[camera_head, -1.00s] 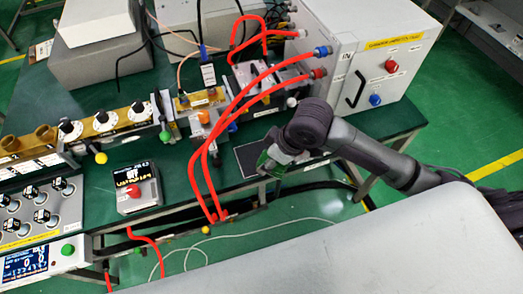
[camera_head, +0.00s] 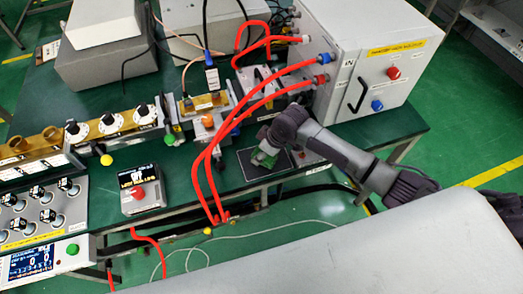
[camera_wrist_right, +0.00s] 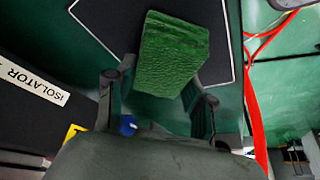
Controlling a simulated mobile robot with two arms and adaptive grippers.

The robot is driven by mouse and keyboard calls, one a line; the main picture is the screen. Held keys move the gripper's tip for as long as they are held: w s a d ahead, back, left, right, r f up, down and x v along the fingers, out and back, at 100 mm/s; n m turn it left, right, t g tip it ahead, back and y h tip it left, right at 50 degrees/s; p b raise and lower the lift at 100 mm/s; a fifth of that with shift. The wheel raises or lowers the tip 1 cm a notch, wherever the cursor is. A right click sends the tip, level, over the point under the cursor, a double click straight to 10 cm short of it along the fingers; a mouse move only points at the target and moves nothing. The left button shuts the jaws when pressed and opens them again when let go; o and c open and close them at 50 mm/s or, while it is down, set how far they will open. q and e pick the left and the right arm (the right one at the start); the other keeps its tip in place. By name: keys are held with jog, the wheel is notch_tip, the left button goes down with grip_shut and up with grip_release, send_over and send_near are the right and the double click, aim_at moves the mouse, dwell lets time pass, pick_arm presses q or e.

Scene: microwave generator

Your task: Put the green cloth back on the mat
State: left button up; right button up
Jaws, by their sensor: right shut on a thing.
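The green cloth (camera_head: 264,157) is a folded, textured block. It also shows in the right wrist view (camera_wrist_right: 172,50). My right gripper (camera_head: 270,151) is shut on it, with a finger on either side in the right wrist view (camera_wrist_right: 158,92). The mat (camera_head: 246,169) is a dark rectangle with a thin pale border near the bench's front edge. It fills much of the upper right wrist view (camera_wrist_right: 220,68). The cloth is over the mat; I cannot tell whether it touches it. My left gripper is not in view.
Red cables (camera_head: 197,175) arch just left of the mat. A grey cabinet (camera_head: 345,60) with a black handle stands behind and to the right. A small box with a red button (camera_head: 142,190) sits left on the green bench. The bench's front edge is close to the mat.

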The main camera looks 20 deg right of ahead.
aim_at(275, 158)
jog(key=shift+f, duration=0.1)
jog(key=o, duration=1)
jog(key=v, duration=1.2)
jog(key=shift+a, duration=0.1)
